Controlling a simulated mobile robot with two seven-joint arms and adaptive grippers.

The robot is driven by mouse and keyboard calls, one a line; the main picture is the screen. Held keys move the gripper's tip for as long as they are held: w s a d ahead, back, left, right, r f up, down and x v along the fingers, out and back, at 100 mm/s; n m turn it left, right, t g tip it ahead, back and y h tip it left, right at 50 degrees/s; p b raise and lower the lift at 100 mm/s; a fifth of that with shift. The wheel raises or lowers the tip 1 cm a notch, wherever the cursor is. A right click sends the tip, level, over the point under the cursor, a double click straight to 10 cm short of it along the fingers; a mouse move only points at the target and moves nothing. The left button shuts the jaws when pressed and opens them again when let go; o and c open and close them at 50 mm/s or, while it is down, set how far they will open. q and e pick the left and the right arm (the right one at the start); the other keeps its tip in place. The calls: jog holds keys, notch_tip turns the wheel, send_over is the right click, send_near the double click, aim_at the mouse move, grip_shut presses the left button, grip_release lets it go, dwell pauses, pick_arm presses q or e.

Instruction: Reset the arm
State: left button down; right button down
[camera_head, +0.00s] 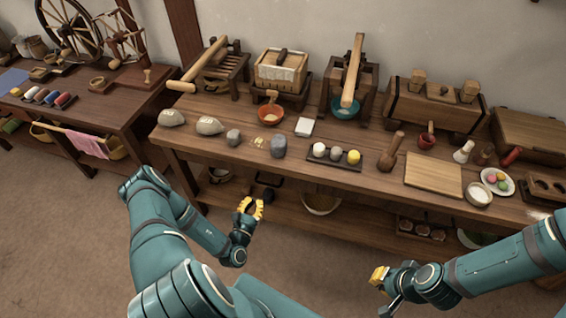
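My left gripper (250,208) has yellow fingertips and hangs in front of the long wooden table's front edge, at lower-shelf height in the picture. Its fingers are spread apart with nothing between them. My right gripper (379,276) is low in the picture, right of centre, pointing left over the floor, with its arm coming in from the right. Its yellow fingers show from the side, and I cannot tell whether they are open. I see no object at it. Both teal arms are bent and apart from the table.
A side table (110,101) with a spinning wheel stands left. The floor (60,230) is clear.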

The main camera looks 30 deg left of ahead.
pick_arm(q)
jog(key=d+r+m+g+h, duration=0.3)
jog(key=d+m+h, duration=0.3)
jog(key=d+h, duration=0.4)
jog(key=d+r+m+g+h, duration=0.35)
jog(key=d+m+h, duration=0.3)
jog(key=d, duration=0.45)
jog(key=s+d+r+m+g+h, duration=0.2)
jog(key=s+d+m+g+h, duration=0.1)
jog(key=s+d+m+g, duration=0.45)
jog(key=s+a+f+m+g+y, duration=0.1)
jog(key=s+a+m+g+y, duration=0.2)
jog(key=s+m+g+y, duration=0.6)
jog(key=w+r+m+t+y, duration=0.2)
jog(key=w+r+m+t, duration=0.1)
jog(key=w+m+t, duration=0.4)
jog(key=shift+w+a+r+m, duration=0.15)
jog(key=shift+w+r+m, duration=0.1)
jog(key=shift+r+m, duration=0.2)
